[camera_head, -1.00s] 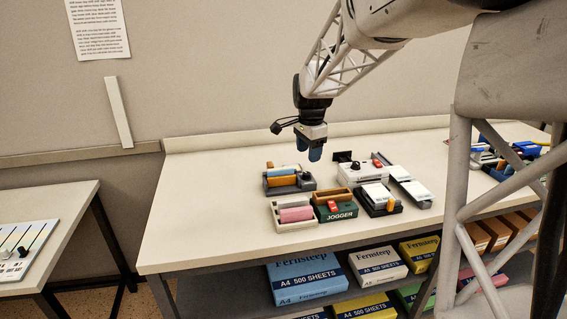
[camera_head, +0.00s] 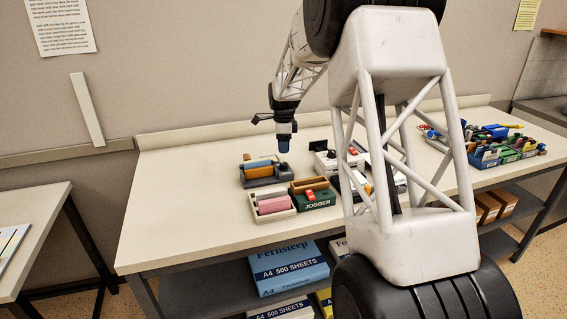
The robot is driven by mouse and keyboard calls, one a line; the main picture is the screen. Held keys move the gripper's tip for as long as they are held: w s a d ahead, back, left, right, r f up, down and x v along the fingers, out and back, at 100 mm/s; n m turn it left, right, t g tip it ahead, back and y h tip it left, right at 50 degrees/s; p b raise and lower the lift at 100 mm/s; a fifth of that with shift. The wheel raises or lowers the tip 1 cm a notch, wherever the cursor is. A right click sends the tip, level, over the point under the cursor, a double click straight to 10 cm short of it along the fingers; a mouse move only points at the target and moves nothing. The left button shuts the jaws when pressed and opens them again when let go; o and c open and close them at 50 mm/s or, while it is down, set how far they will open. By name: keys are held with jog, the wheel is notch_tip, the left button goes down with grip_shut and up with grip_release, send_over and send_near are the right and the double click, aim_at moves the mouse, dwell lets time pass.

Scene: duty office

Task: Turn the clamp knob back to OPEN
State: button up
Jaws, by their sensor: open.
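My gripper (camera_head: 283,146), with blue fingertips, points down above the devices on the table. It touches none of them that I can see, and the gap between its fingers is hard to make out from here. No knob marked OPEN can be read, and I cannot tell which part is the clamp knob. A green JOGGER unit (camera_head: 317,201) has a red switch on top. Behind it is a white device (camera_head: 327,160) with a red part. A device with an orange part (camera_head: 366,190) is partly hidden by my arm.
Coloured desk items (camera_head: 490,148) lie at the far right. The table's left part (camera_head: 180,195) is clear.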

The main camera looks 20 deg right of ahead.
aim_at(283, 163)
jog(key=shift+f, duration=0.15)
jog(key=shift+f, duration=3.7)
jog(key=shift+c, duration=0.3)
jog(key=c, duration=0.9)
jog(key=shift+o, duration=0.2)
jog(key=shift+n, duration=0.4)
jog(key=n, duration=0.3)
jog(key=shift+n, duration=2)
